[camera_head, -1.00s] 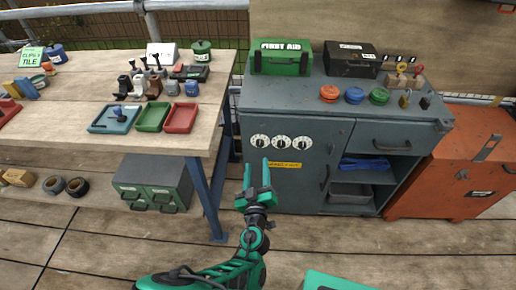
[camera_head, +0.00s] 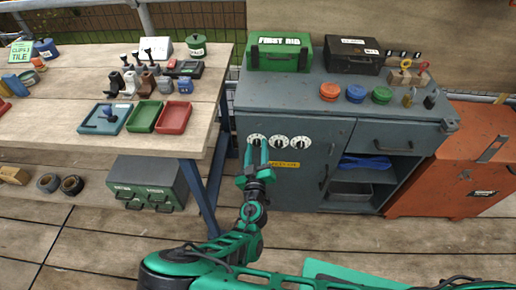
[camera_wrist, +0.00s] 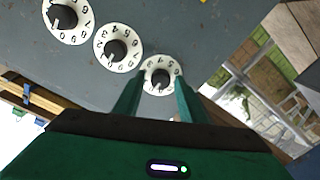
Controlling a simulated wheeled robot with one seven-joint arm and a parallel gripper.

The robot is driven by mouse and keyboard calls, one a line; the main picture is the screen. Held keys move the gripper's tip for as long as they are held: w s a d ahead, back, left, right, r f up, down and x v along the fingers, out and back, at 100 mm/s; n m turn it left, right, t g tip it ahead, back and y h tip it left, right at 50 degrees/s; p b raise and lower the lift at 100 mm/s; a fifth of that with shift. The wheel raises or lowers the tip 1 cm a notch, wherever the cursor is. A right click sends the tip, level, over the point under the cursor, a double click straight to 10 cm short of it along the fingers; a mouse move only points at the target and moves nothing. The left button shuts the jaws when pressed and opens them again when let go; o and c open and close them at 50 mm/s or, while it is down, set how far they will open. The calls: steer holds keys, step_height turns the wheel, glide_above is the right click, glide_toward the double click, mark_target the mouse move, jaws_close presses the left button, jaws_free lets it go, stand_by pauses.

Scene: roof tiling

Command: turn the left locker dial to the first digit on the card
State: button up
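Three white dials with black knobs and digits around their rims are on the front of the grey cabinet (camera_head: 320,130). The left dial (camera_head: 257,141) is partly covered by my fingertips in the head view. In the wrist view the left dial (camera_wrist: 161,72) is the rightmost and appears between my fingers. My gripper (camera_head: 257,149) is open, its fingers either side of the knob; I cannot tell whether they touch it. It also shows in the wrist view (camera_wrist: 160,82). The dial's setting is unclear. No card with legible digits can be made out.
The middle dial (camera_head: 279,142) and right dial (camera_head: 301,143) are close beside the left one. A yellow label (camera_head: 284,164) is below them. The wooden bench (camera_head: 70,115) stands to the left, its blue leg (camera_head: 200,195) near my arm. An orange chest (camera_head: 450,180) is at right.

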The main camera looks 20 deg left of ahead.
steer(key=c, duration=0.7)
steer(key=shift+s, duration=0.1)
steer(key=shift+c, duration=0.2)
steer(key=shift+n, duration=0.3)
steer(key=n, duration=0.4)
steer(key=shift+a, duration=0.1)
steer(key=n, duration=0.4)
steer(key=shift+s+a+n, duration=0.1)
steer(key=shift+n, duration=0.2)
steer(key=n, duration=0.6)
steer(key=shift+h, duration=0.4)
steer(key=n, duration=0.5)
steer(key=shift+f+n, duration=0.15)
steer(key=shift+n, duration=0.15)
